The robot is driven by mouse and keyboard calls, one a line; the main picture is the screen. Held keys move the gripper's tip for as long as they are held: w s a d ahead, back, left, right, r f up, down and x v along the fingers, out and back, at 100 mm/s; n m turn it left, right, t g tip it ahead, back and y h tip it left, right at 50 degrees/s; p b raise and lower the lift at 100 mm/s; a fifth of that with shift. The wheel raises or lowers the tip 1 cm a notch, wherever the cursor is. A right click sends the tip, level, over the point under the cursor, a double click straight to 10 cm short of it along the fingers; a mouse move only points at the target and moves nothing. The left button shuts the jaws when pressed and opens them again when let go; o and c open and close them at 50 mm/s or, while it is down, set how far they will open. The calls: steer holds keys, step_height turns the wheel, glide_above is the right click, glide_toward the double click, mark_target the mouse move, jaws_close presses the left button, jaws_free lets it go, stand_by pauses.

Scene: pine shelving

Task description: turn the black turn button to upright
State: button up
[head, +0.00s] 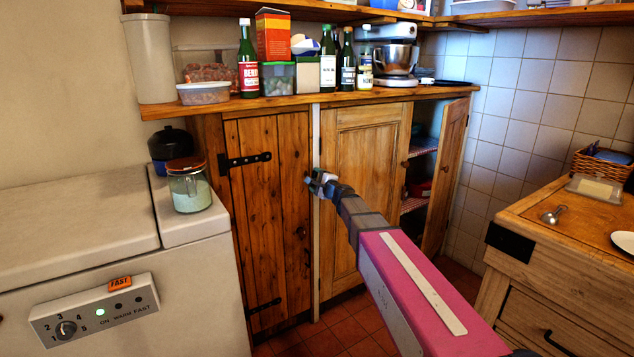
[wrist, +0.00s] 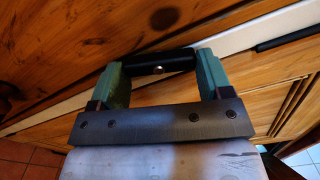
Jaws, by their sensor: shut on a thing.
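The black turn button (wrist: 160,62) shows in the wrist view as a dark bar with a screw at its middle. It spans the gap between my green fingers, close to the white strip and at a slight angle to it. My gripper (head: 320,182) is shut on the button, at the upper part of the white strip (head: 316,135) between the plank door (head: 268,190) and the panelled door (head: 362,180). In the head view my gripper mostly hides the button. My gripper also fills the middle of the wrist view (wrist: 160,80).
A cabinet door (head: 447,175) stands open at the right, showing shelves. A white freezer (head: 85,230) with a glass jar (head: 189,187) on it stands left. A wooden counter (head: 565,235) stands right. Bottles and boxes line the shelf above. Another black bar (wrist: 288,40) lies right in the wrist view.

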steer(key=shift+n, duration=1.7)
steer(key=o, duration=0.9)
steer(key=v, duration=1.1)
steer(key=shift+w, duration=0.1)
